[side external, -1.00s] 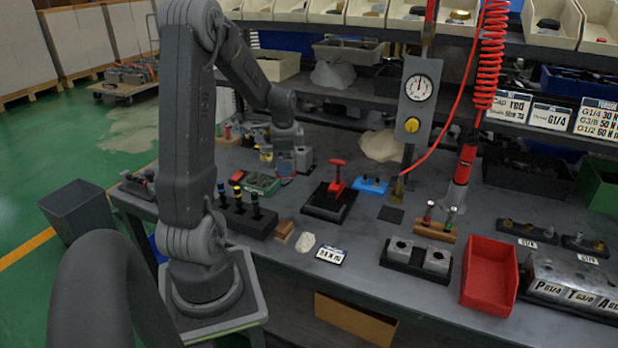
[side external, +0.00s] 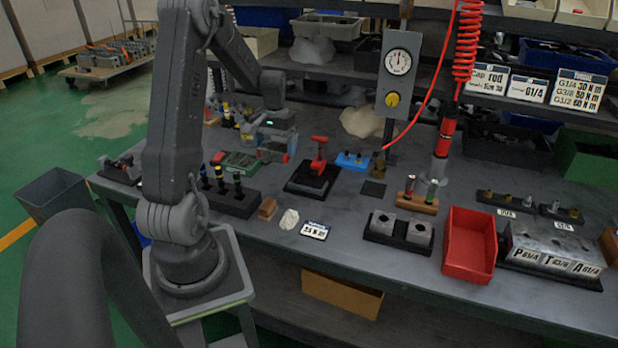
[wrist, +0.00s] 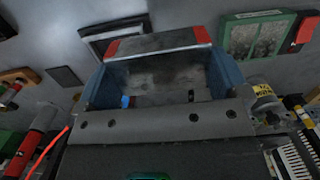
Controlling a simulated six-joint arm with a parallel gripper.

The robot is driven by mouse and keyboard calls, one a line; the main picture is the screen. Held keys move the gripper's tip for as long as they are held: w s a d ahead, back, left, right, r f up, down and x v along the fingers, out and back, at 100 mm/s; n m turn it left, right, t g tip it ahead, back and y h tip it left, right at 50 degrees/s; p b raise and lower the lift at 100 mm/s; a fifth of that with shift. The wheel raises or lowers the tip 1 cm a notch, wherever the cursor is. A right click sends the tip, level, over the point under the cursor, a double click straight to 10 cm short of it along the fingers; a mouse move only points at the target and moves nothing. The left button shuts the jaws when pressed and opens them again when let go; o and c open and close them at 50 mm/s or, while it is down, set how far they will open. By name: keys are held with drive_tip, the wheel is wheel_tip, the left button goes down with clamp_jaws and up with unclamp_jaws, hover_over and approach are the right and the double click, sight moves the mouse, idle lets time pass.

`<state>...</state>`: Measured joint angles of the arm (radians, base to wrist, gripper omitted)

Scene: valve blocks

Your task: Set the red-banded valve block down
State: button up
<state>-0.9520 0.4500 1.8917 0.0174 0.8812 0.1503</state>
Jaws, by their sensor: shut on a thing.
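My gripper (side external: 272,143) hangs over the back left part of the bench, behind the green tray (side external: 238,161). In the wrist view its two blue fingers are closed on the sides of a grey metal block (wrist: 155,72), the red-banded valve block. Red patches show at both ends of the block's pale far edge. In the side view the fingers hide most of the block. I cannot tell how large the gap is between its underside and the bench.
A black rack of tools (side external: 233,201) stands in front. Two grey blocks (side external: 384,224) sit in a black holder beside a red bin (side external: 470,246). A dark square pad (side external: 373,188) lies bare.

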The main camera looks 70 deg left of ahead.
drive_tip(key=w+d+f, duration=0.1)
drive_tip(key=w+f, duration=0.1)
drive_tip(key=w, duration=0.1)
drive_tip(key=w+d+f, duration=0.1)
drive_tip(key=w, duration=0.1)
drive_tip(key=w+d+f, duration=0.1)
drive_tip(key=w+f, duration=0.1)
drive_tip(key=w, duration=0.1)
drive_tip(key=shift+w+d+f, duration=0.25)
drive_tip(key=shift+w+f, duration=0.05)
drive_tip(key=shift+f, duration=1.95)
drive_tip(key=shift+f, duration=0.1)
drive_tip(key=o, duration=0.9)
